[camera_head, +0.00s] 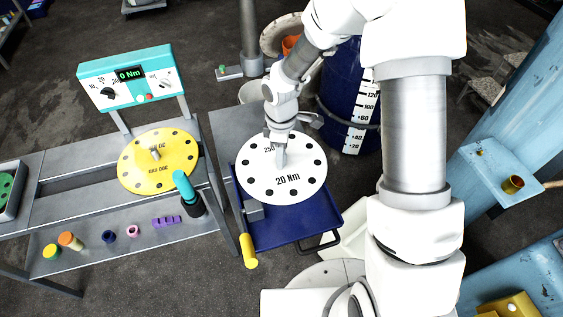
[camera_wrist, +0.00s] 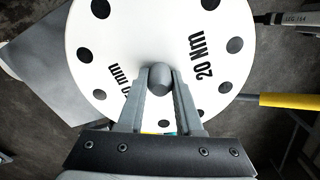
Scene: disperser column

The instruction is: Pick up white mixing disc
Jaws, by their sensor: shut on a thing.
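The white mixing disc (camera_head: 306,186) is a large round plate with a ring of dark holes and the print "20 Nm". In the head view it is over the blue tray (camera_head: 258,233); I cannot tell whether it touches the tray. My gripper (camera_head: 281,158) is at the disc's middle. In the wrist view the disc (camera_wrist: 140,40) fills the upper middle, and my gripper (camera_wrist: 160,85) is shut on its grey central knob (camera_wrist: 160,76), one finger on each side. The disc's underside is hidden.
A yellow disc (camera_head: 134,174) sits on the grey bench at left, below a teal panel (camera_head: 125,78) reading "0 Nm". A teal-topped tool (camera_head: 188,192) stands beside it. A yellow handle (camera_head: 248,251) is at the tray's front left. A blue drum (camera_head: 340,70) stands behind.

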